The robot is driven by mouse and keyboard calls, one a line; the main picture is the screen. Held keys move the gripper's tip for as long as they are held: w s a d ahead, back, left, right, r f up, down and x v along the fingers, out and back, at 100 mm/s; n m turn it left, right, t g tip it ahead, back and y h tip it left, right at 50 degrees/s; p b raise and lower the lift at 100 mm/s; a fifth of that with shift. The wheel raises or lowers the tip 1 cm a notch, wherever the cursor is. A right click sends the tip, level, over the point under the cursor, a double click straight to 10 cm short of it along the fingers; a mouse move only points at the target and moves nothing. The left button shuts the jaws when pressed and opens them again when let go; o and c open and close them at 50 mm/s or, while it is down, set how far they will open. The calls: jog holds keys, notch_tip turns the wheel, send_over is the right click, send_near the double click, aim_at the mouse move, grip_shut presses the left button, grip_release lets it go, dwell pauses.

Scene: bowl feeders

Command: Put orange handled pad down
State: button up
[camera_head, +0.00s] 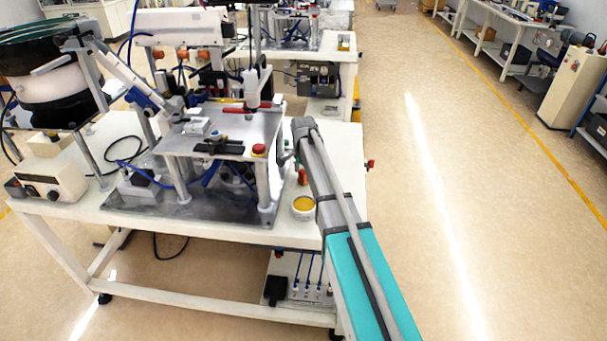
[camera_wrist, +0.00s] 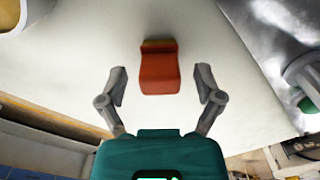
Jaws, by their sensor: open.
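The orange-handled pad (camera_wrist: 159,72) is on the pale tabletop, in the upper middle of the wrist view. Its red-orange handle shows, with a thin yellowish strip at its far edge. My gripper (camera_wrist: 161,84) is open, with one finger on each side of the handle and a clear gap to both. In the head view the handle (camera_head: 303,176) shows small beside my arm, near the table's right side. My fingers are not clear in that view.
A white tub with yellow contents (camera_head: 303,205) stands close to the pad. The metal machine plate (camera_head: 225,130) on posts is to the left, with a red button (camera_head: 259,149). The white table (camera_head: 345,160) has bare surface on the right, and the floor aisle beyond is clear.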

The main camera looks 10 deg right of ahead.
aim_at(303, 172)
jog(key=shift+r+p, duration=2.85)
jog(key=shift+r, duration=0.25)
jog(key=s+n, duration=1.2)
jog(key=s, duration=1.7)
jog(key=shift+n, duration=0.3)
jog(key=shift+r+p, duration=0.7)
jog(key=shift+r, duration=0.05)
